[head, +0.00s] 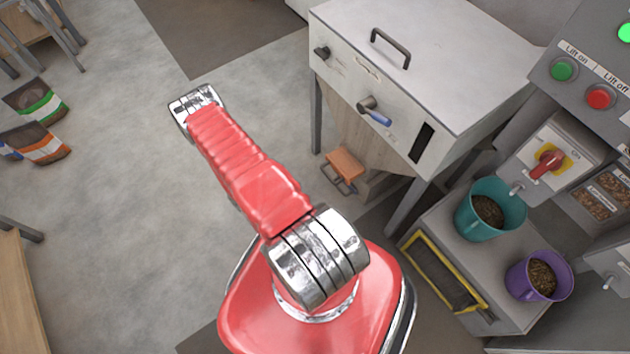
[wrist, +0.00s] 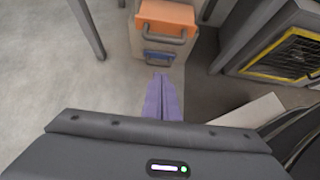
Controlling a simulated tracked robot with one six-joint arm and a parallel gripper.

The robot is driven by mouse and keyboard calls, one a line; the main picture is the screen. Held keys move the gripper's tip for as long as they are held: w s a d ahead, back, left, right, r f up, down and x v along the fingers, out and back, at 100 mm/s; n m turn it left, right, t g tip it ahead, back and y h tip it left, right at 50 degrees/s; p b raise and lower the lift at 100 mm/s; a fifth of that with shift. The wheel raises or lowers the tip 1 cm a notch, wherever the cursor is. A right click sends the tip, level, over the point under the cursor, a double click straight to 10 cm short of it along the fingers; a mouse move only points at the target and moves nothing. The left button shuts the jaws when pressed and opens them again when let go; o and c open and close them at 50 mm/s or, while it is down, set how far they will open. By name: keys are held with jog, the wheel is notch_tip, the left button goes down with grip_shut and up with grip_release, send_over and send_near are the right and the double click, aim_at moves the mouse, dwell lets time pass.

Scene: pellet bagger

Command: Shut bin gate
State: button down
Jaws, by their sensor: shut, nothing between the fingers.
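The bin gate (head: 345,165) is an orange plate with a dark metal handle, low on the beige chute under the big grey bin. It sticks out from the chute front in the head view. In the wrist view the orange plate (wrist: 167,14) is at the top centre, with its handle just below it. My gripper (wrist: 161,78) shows as two purple fingers, shut together and empty. The fingertips point toward the gate and appear short of it; the exact gap is hard to tell. The gripper does not show in the head view.
The grey bin (head: 430,55) stands on legs around the chute. A yellow-framed grille (head: 443,272) is on the low cabinet to the right, with a teal bucket (head: 466,214) and a purple bucket (head: 518,284) above it. Open floor (head: 120,180) lies left.

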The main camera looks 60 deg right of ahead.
jog(key=s+d+f, duration=0.5)
jog(key=d, duration=0.5)
jog(key=shift+s+d+f, duration=0.15)
jog(key=shift+d+f, duration=0.05)
jog(key=shift+f, duration=0.05)
dwell(0.5)
